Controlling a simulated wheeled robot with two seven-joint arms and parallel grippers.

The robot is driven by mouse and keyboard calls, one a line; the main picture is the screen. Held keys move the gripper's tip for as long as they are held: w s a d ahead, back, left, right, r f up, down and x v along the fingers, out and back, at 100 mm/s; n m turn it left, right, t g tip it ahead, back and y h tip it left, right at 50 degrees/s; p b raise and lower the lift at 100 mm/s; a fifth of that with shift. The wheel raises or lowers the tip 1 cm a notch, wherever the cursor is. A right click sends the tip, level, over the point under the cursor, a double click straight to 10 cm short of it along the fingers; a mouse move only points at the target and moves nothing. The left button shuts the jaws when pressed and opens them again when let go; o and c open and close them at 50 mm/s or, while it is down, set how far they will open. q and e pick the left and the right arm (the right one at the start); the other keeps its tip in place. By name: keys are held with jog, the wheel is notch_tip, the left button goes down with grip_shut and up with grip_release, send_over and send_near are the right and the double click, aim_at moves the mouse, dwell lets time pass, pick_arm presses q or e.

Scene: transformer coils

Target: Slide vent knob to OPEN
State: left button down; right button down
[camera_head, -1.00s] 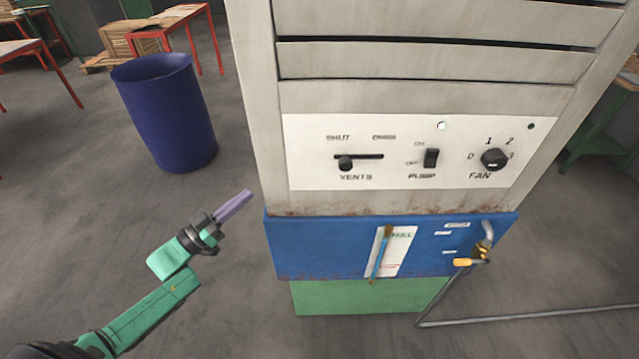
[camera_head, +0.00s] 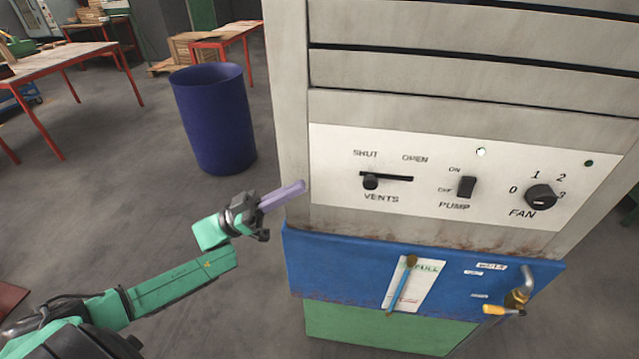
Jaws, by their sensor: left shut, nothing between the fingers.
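The black vent knob (camera_head: 370,182) sits at the left end of its dark horizontal slot (camera_head: 398,178), under the word SHUT. The word OPEN (camera_head: 415,159) is printed above the slot's right end. Both are on the white control panel (camera_head: 330,200) of the tall grey cabinet. My left gripper (camera_head: 303,186) is shut and empty, its purple fingers pointing right. My right gripper is not in view.
The pump switch (camera_head: 466,187) and fan dial (camera_head: 541,197) are right of the slot. Below, a blue section (camera_head: 330,262) carries a brush and a yellow-handled valve (camera_head: 503,308). A blue bin (camera_head: 214,120) stands on the floor behind left. Floor left of the cabinet is open.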

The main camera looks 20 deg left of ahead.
aim_at(370, 180)
pick_arm(q)
jog(key=p+x, duration=0.3)
jog(key=x, duration=0.6)
jog(key=shift+d+r, duration=0.1)
jog(key=shift+r, duration=0.2)
jog(key=d+f, duration=0.1)
jog(key=w+d+f, duration=0.1)
jog(key=shift+w+f, duration=0.1)
jog(key=shift+f, duration=0.25)
jog(key=shift+w+d+f, duration=0.15)
jog(key=shift+d+f, duration=0.1)
jog(key=shift+f, duration=0.2)
